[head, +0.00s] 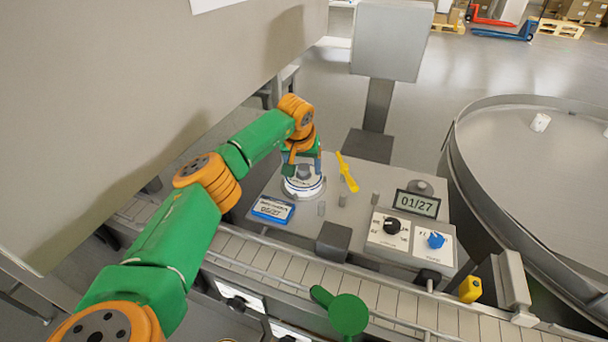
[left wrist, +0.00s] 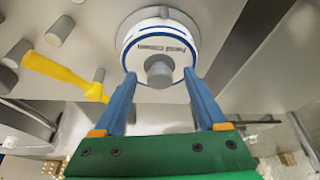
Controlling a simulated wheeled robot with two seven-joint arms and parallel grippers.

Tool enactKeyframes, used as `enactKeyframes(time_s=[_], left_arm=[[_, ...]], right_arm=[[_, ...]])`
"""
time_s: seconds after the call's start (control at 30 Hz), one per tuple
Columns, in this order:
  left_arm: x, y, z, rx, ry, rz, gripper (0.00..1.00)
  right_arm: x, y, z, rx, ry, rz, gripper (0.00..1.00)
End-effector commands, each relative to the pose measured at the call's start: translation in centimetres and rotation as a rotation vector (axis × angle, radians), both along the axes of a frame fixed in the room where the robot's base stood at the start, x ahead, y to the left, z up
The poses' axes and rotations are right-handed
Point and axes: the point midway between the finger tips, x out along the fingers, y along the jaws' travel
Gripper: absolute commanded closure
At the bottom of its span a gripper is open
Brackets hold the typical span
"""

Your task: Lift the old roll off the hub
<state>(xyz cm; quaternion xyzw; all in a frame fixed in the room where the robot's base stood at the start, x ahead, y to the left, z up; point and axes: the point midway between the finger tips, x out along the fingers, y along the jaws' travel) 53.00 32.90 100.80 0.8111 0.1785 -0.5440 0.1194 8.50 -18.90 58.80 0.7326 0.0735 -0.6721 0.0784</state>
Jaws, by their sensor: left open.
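The old roll (head: 303,189), white with blue edges, sits on the machine's grey top plate in the head view. In the left wrist view the roll (left wrist: 160,42) fills the upper middle, with the round grey hub (left wrist: 159,71) standing out of its centre. My left gripper (head: 303,170) is right over the roll. Its two blue fingers are spread apart, with the tips (left wrist: 160,77) on either side of the hub, at the roll's edges. I cannot tell whether they touch the roll. My right gripper is not in view.
A yellow lever (head: 347,172) and short grey posts (head: 342,200) stand close on the right. A display (head: 416,204) reads 01/27. A conveyor (head: 270,256) runs in front; a round table (head: 540,170) is at right.

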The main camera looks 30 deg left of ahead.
Motion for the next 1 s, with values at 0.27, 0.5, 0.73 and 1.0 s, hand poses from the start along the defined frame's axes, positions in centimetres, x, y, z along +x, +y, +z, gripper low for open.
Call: enactKeyframes(time_s=[0.27,0.5,0.73,1.0], left_arm=[[0.1,0.0,-0.3,0.001,-0.002,-0.001,0.42],[0.1,0.0,-0.3,0.0,-0.001,0.0,1.0],[0.1,0.0,-0.2,0.001,-0.002,0.0,1.0],[0.2,0.1,2.6,0.001,-0.006,0.001,1.0]], right_arm=[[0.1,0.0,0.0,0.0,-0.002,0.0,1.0],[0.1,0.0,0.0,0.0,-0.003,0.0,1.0],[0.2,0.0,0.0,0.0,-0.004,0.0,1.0],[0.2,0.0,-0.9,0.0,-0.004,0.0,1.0]])
